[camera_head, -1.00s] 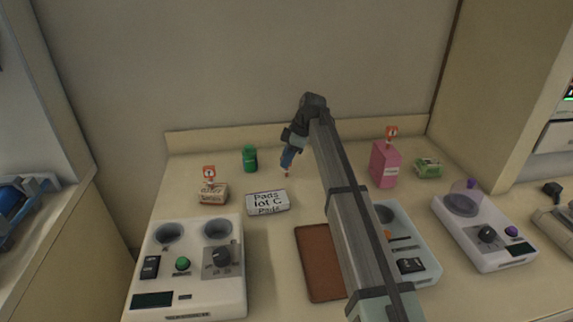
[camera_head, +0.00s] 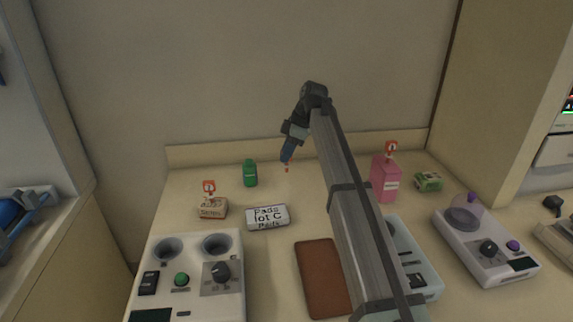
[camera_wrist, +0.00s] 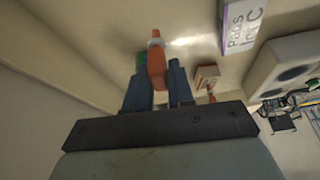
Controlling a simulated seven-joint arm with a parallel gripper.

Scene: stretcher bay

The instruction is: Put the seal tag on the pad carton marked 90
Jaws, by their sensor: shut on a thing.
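My gripper (camera_head: 287,160) is shut on a small orange piece with a pale band, which I take to be the seal tag (camera_wrist: 156,62). Its red tip shows below the fingers in the head view (camera_head: 287,169), held above the back of the counter. A white carton (camera_head: 267,217) lettered "Pads lot C" lies on the counter, below and left of my gripper in the picture; part of it shows in the wrist view (camera_wrist: 240,25). A small tan carton (camera_head: 212,208) and a pink carton (camera_head: 384,180) each have a red-and-white marker above. I cannot read a 90 anywhere.
A green bottle (camera_head: 250,173) stands left of my gripper. A green box (camera_head: 428,182) is at the right. A device with two cups (camera_head: 190,275), a brown mat (camera_head: 322,280) and a white device (camera_head: 488,245) fill the front. Bare counter lies around the white carton.

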